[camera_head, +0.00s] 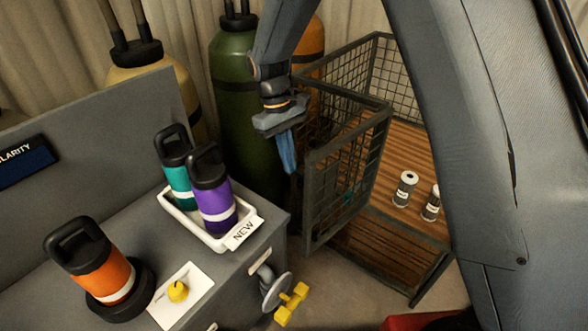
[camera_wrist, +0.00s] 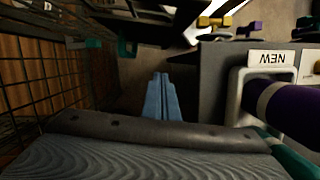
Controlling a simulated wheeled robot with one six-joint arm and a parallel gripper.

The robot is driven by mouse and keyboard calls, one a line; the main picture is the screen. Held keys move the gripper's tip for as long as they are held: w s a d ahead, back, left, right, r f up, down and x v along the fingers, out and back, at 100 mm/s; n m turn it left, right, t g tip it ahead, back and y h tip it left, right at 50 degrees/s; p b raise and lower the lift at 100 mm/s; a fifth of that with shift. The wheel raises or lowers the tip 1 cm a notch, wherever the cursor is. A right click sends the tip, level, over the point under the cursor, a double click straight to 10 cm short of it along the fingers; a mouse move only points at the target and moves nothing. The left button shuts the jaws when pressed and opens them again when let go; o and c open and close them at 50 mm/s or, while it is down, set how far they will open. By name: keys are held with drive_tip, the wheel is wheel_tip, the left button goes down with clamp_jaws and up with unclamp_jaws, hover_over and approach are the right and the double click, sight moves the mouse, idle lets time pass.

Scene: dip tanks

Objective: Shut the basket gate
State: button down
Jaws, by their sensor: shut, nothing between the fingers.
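The basket (camera_head: 431,283) is a dark wire-mesh cage with a wooden slatted floor. Its gate (camera_head: 311,205), a mesh panel in a dark frame, stands swung open at an angle, with the basket's front open to its right. My gripper (camera_head: 287,152) points down with its blue fingers shut and empty, just left of the gate's upper part. I cannot tell whether they touch. In the wrist view the shut fingers (camera_wrist: 161,97) are in the middle, with dark mesh (camera_wrist: 50,75) to their left. Small teal parts (camera_wrist: 92,43) show near the mesh; the gate's hinge side is unclear.
A grey bench (camera_head: 262,215) stands close left of my gripper, with a white NEW tray (camera_head: 201,236) holding a teal and a purple bottle. An orange bottle (camera_head: 100,270) stands nearer. Green (camera_head: 238,110) and orange tanks stand behind. Two small canisters (camera_head: 404,189) are in the basket.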

sight(305, 194)
drive_tip(key=s+d+f+p, duration=0.3)
drive_tip(key=s+d+f, duration=0.1)
drive_tip(key=f, duration=0.3)
drive_tip(key=shift+s+f, duration=0.25)
drive_tip(key=shift+f, duration=0.15)
drive_tip(key=shift+s, duration=0.1)
